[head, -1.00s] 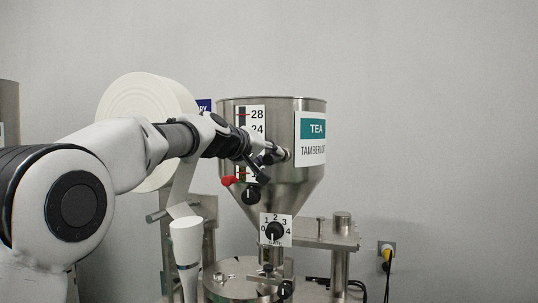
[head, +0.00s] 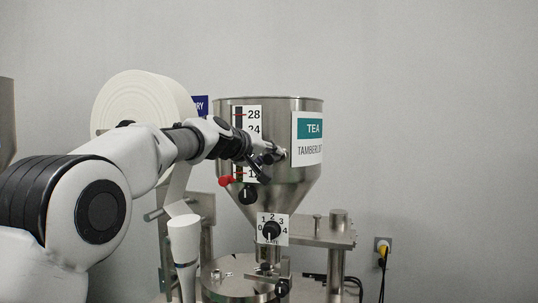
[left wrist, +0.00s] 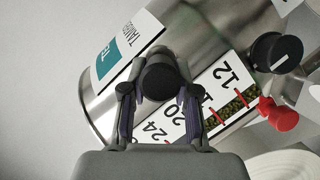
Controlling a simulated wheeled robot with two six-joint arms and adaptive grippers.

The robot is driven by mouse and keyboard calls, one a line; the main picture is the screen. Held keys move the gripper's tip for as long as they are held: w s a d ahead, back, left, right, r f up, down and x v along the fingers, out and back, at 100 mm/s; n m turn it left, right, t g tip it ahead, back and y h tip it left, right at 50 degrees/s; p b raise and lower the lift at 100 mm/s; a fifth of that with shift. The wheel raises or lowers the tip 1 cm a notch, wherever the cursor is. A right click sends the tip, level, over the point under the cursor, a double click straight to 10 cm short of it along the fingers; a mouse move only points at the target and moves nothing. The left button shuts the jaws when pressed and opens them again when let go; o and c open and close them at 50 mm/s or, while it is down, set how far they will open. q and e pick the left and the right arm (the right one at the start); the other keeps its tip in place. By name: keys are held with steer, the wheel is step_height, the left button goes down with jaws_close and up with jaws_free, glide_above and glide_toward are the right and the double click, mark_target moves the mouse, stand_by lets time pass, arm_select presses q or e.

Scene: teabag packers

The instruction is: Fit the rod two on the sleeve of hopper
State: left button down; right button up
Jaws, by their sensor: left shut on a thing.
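The steel hopper (head: 290,188) with a TEA label stands in the middle of the head view. It fills the upper part of the left wrist view (left wrist: 203,32). My left gripper (head: 267,158) is in front of the hopper's wall, between the number scale and the TEA label. In the left wrist view its fingers (left wrist: 158,90) are shut on a dark round-ended piece (left wrist: 160,78), apparently the rod, pointing at the hopper wall. The sleeve is mostly hidden behind the gripper and this piece. I cannot tell whether the rod is on it. My right gripper is not in view.
A red pointer knob (head: 225,181) and a black knob (head: 248,194) sit below and left of my gripper. A numbered gate dial (head: 271,230) is lower down. A white paper roll (head: 140,100) stands behind my left arm. The right side is free wall.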

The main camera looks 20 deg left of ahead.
mark_target(269, 161)
arm_select(q)
steer(key=shift+w, duration=0.55)
steer(key=shift+w, duration=0.4)
steer(key=shift+s+f+b, duration=0.1)
steer(key=shift+s+b, duration=0.25)
steer(key=shift+b, duration=0.2)
steer(key=shift+s+b, duration=1.7)
steer(key=shift+s, duration=0.1)
steer(key=shift+s+a+b, duration=0.15)
steer(key=shift+s+b, duration=1.5)
steer(key=shift+s, duration=1.05)
steer(key=shift+w, duration=0.15)
steer(key=shift+w, duration=0.2)
